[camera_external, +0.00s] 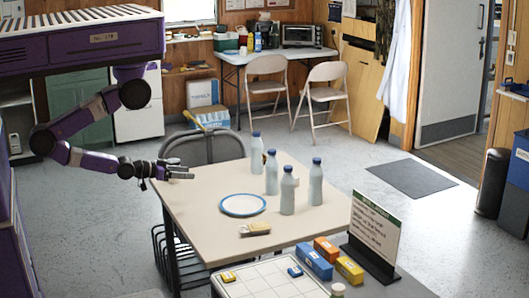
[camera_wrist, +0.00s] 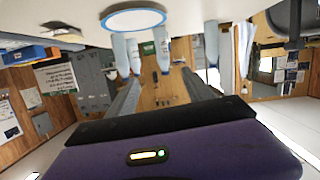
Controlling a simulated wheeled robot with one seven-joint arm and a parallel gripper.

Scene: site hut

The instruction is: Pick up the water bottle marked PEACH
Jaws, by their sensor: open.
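Several pale blue-grey bottles with dark blue caps stand upright on the table: a back bottle (camera_external: 257,155), a middle bottle (camera_external: 271,175), a front bottle (camera_external: 287,193) and a right bottle (camera_external: 315,184). I cannot read any marking on them, so I cannot tell which is PEACH. My gripper (camera_external: 188,171) is open and empty above the table's left edge, left of the bottles and apart from them. The wrist view is upside down; my open gripper (camera_wrist: 160,78) shows there, with bottles (camera_wrist: 162,48) hanging from the top beyond the fingers.
A blue-rimmed white plate (camera_external: 242,205) lies on the table (camera_external: 190,215) between my gripper and the front bottles. A dark chair (camera_external: 205,148) stands behind the table's left. A sign (camera_external: 374,232) and small boxes (camera_external: 314,261) are in front.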

